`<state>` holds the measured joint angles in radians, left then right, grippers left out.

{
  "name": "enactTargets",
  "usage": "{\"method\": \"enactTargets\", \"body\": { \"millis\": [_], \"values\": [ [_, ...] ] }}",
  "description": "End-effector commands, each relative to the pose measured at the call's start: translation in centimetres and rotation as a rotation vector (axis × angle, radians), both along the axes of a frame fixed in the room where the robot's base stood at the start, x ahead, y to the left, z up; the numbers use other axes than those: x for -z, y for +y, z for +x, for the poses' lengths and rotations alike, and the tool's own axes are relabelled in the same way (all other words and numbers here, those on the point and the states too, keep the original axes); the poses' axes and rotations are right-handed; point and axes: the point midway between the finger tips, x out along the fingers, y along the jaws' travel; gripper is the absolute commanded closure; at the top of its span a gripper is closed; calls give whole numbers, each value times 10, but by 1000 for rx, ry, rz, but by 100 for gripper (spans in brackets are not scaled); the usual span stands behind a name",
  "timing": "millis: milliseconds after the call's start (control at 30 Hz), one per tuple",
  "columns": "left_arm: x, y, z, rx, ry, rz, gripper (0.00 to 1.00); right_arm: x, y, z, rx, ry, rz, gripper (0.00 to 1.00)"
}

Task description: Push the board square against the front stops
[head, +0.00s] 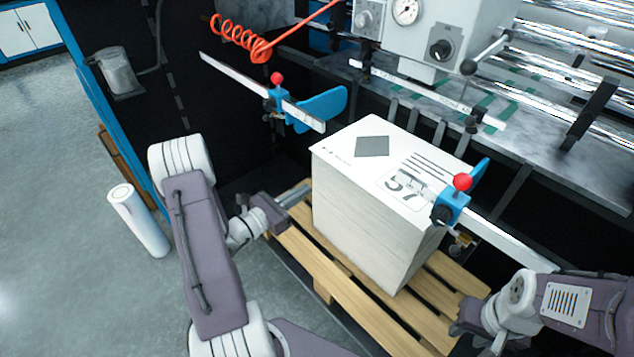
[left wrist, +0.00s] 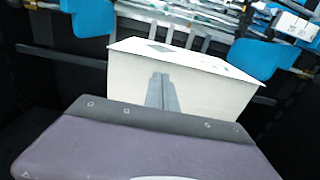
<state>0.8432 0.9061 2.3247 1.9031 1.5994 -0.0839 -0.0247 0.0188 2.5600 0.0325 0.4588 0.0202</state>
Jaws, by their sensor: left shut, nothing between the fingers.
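The board (head: 365,215) is a tall white stack with a printed top, marked with a grey square and "57". It stands on a wooden pallet (head: 318,258). Upright grey bars (head: 416,128), likely the front stops, stand behind its far edge; I cannot tell whether they touch. My left gripper (head: 303,190) is shut and empty, with its tips at the stack's left side; contact is unclear. In the left wrist view the shut fingers (left wrist: 162,92) point at the white face of the stack (left wrist: 205,95). My right gripper (head: 464,322) is low at the right, partly hidden, by the pallet's corner.
Blue side guides with red knobs flank the stack, one at the left (head: 318,108) and one at the right (head: 455,200), on ruled bars. A machine with a gauge (head: 405,12) stands behind. A white roll (head: 138,222) stands on the open floor at left.

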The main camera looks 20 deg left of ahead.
Motion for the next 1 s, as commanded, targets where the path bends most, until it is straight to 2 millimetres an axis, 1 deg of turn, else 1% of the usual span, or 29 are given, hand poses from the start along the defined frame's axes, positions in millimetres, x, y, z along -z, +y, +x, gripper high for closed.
{"method": "enactTargets", "body": {
  "millis": [33, 400, 600, 800, 1000],
  "values": [
    [0, -5, 7, 6, -1, 1, 100, 0, 0, 0, 0, 0, 0, 64],
    [0, -26, 57, 6, -1, 2, 100, -2, 0, 0, 0, 0, 0, 64],
    [0, -35, 80, 4, -1, 1, 100, 1, 0, 0, 0, 0, 0, 64],
    [0, -39, 90, 2, -1, 0, 100, 3, 0, 0, 0, 0, 0, 64],
    [0, -39, 91, 1, -1, 0, 100, 3, 0, 0, 0, 0, 0, 64]
  ]
}}
